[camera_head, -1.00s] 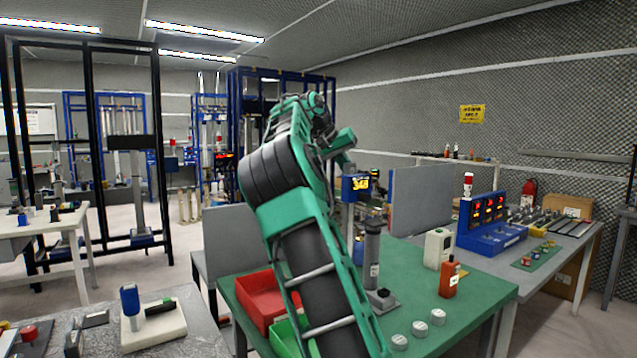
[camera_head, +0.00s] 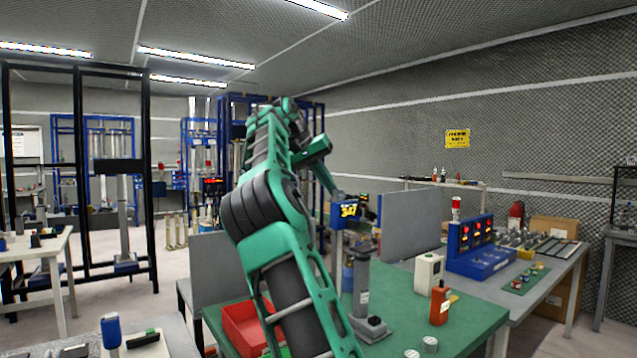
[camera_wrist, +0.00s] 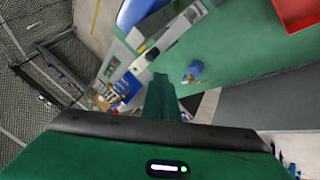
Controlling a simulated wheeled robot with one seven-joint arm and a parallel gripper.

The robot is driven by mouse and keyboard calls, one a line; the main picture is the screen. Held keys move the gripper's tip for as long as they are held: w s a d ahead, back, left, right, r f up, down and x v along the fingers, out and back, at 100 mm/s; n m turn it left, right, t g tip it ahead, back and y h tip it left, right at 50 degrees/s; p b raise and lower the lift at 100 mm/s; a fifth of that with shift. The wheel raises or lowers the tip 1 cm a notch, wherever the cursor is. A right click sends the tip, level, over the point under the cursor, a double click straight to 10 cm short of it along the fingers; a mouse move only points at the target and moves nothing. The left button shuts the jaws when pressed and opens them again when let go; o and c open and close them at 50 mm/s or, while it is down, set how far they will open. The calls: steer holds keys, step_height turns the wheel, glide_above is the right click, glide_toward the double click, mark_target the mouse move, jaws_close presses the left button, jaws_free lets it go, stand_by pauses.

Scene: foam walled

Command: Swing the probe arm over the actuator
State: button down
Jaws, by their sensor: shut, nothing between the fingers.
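A grey upright cylinder on a dark square base (camera_head: 362,290) stands on the green table and looks like the actuator. A blue display box with yellow digits (camera_head: 346,211) stands on a post just behind and left of it. I cannot clearly make out the probe arm. My green arm reaches past the display, and my gripper (camera_head: 367,207) shows dark and small just right of it, partly hidden. In the wrist view my gripper (camera_wrist: 160,84) is shut and empty, pointing over the green table. A small blue cylinder (camera_wrist: 194,72) stands beyond it there.
The green table (camera_head: 465,322) also holds a red tray (camera_head: 242,326), an orange bottle (camera_head: 440,304), a white box (camera_head: 429,271) and round grey discs. A grey panel (camera_head: 410,225) stands behind. A blue control box (camera_head: 470,245) sits on the bench at right.

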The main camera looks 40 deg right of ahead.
steer(key=shift+v, duration=1.85)
steer(key=shift+d, duration=0.15)
